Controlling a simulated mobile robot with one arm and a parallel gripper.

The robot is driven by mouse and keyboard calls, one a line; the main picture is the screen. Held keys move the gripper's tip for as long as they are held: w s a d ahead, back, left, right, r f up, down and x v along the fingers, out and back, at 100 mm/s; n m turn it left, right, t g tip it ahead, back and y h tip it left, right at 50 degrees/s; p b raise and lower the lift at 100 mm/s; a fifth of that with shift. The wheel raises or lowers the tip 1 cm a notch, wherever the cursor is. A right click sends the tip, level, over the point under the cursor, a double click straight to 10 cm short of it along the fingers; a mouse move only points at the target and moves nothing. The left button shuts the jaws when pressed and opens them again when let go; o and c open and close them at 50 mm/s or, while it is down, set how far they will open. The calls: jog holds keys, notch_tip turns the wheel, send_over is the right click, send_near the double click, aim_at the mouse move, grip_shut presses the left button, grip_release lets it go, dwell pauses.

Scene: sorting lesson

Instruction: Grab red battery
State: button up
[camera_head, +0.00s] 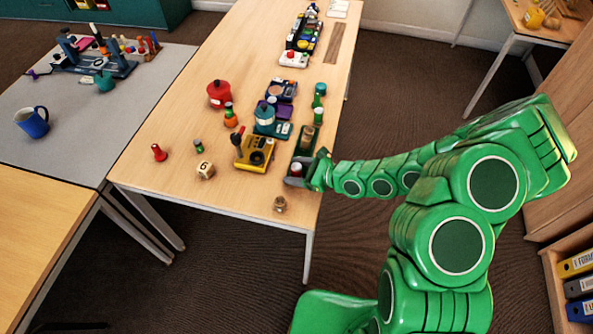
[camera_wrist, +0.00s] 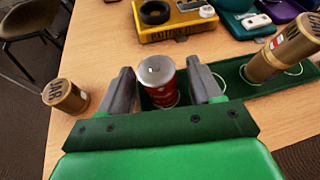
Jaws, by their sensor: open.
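The red battery (camera_wrist: 162,92) is a red cylinder with a silver top, standing upright in the wrist view. It stands at the near end of a dark green tray (camera_wrist: 236,84). My gripper (camera_wrist: 160,72) is open, with one grey finger on each side of the battery. Small gaps seem to show between the fingers and the battery, and its lower part is partly hidden by my gripper. In the head view the battery (camera_head: 296,169) is small, between the jaws of my gripper (camera_head: 297,175) at the table's right edge.
A gold battery (camera_wrist: 66,97) stands left of my gripper. Another gold battery (camera_wrist: 284,50) stands in the tray at right. A yellow battery device (camera_wrist: 176,28) lies just beyond. A wooden die (camera_head: 205,170) and red pawn (camera_head: 159,153) stand on clear table at left.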

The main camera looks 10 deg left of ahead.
aim_at(297, 166)
jog(key=c, duration=1.1)
jog(key=shift+r, duration=4.95)
